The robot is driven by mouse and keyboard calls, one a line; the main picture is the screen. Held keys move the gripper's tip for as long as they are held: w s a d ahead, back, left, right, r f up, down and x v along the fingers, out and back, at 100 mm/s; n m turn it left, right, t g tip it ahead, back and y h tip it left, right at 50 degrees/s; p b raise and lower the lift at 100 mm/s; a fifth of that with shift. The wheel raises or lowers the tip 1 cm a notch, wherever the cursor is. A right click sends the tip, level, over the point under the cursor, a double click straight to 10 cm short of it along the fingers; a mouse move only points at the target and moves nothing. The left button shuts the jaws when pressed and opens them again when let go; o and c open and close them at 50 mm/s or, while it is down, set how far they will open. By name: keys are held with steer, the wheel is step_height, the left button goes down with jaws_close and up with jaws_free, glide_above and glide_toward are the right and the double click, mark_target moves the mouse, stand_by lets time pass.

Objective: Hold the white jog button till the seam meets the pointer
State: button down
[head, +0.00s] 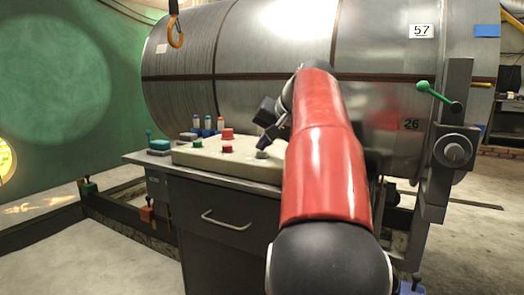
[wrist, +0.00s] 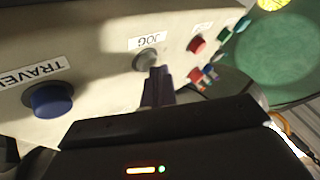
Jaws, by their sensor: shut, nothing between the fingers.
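The jog button (wrist: 147,60) is a round, pale grey button under a JOG label (wrist: 148,42) in the wrist view. In the head view it is a small grey knob (head: 262,154) on the panel. My gripper (wrist: 158,72) is shut and empty, its tips at the button's lower right edge in the picture; I cannot tell whether they touch it. My gripper also shows in the head view (head: 264,138), partly behind my red arm. The large metal drum (head: 240,45) carries a dark lengthwise seam (head: 235,77). I cannot make out the pointer for sure.
The panel (head: 205,155) stands on a grey cabinet (head: 228,250). A blue TRAVEL button (wrist: 52,100) and a red button (wrist: 196,44) flank the jog button. A post (head: 450,130) with a green-handled lever (head: 438,96) stands right. A hook (head: 175,32) hangs at upper left.

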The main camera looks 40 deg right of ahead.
mark_target(265, 153)
stand_by(0.3)
steer(key=shift+r+p, duration=0.95)
steer(key=shift+p, duration=0.05)
step_height(265, 153, up, 5)
steer(key=p, duration=0.4)
steer(key=shift+p, duration=0.35)
